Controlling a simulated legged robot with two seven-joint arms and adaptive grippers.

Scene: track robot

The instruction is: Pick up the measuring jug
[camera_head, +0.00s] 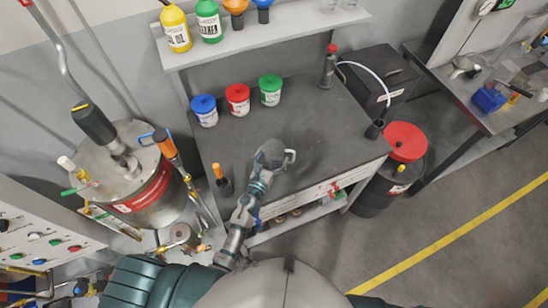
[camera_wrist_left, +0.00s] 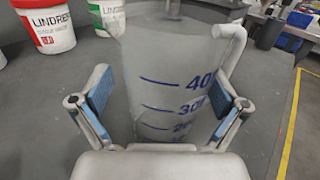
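The measuring jug (camera_wrist_left: 170,75) is pale and translucent, with blue scale marks and a handle on its right side. It fills the middle of the left wrist view. In the head view the jug (camera_head: 272,151) is at the front of the dark worktop, with its handle to the right. My left gripper (camera_wrist_left: 165,100) has its two blue-padded fingers apart, one on each side of the jug. Firm contact is not clear. In the head view my left gripper (camera_head: 264,172) is at the jug's near side. The jug's base is partly hidden. My right gripper is not in view.
Blue, red (camera_head: 238,99) and green (camera_head: 270,90) lidded tubs stand behind the jug. An orange-handled tool (camera_head: 221,181) is to its left. A black box (camera_head: 378,78) and black cup (camera_head: 375,129) are to the right. The worktop's middle right is clear.

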